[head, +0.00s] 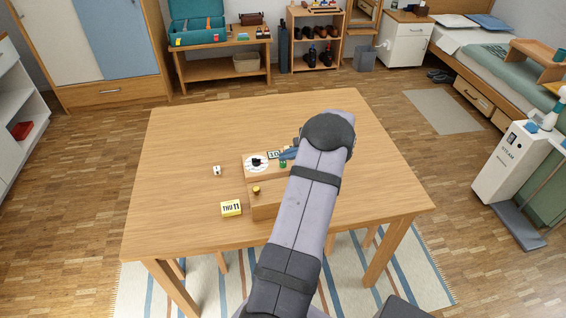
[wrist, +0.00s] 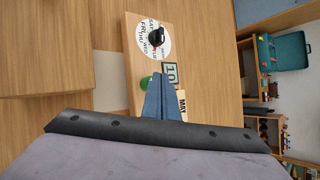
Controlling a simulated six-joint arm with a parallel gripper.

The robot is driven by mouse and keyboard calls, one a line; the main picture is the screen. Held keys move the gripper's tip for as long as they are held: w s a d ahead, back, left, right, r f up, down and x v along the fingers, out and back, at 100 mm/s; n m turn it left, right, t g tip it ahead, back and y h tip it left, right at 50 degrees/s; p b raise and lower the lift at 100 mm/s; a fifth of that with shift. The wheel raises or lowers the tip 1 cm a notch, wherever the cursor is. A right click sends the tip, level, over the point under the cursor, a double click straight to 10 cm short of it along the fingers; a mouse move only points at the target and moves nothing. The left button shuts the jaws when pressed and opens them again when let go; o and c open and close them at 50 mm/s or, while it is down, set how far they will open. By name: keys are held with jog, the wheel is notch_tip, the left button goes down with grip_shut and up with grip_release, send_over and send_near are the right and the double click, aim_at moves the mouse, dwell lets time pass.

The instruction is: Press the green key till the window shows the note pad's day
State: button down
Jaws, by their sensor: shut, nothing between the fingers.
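A yellow note pad (head: 231,208) on the table reads THU 11. A wooden calendar box (head: 247,170) stands right of it. It has a white dial (head: 257,162) with a black knob (wrist: 156,37), a day window (head: 273,155) and a green key (head: 283,164). The window (wrist: 169,74) appears to show 10 in the wrist view, and a card (wrist: 183,105) beside it reads MAY. My gripper (wrist: 160,80) has its blue fingers together and empty, beside the green key (wrist: 145,84). The fingers partly hide the key; I cannot tell whether they touch it.
A drawer-like wooden part with a yellow knob (head: 256,190) juts out in front of the box. A small white item (head: 217,170) lies to the left. The wooden table (head: 180,135) is clear at its left and back.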

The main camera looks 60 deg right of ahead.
aim_at(286, 167)
jog(key=shift+f+b, duration=0.65)
jog(key=shift+f, duration=0.2)
dwell(0.6)
jog(key=shift+r, duration=0.15)
jog(key=shift+r+p, duration=0.85)
jog(key=shift+r, duration=0.3)
notch_tip(286, 167, up, 5)
jog(key=p, duration=0.3)
dwell(0.9)
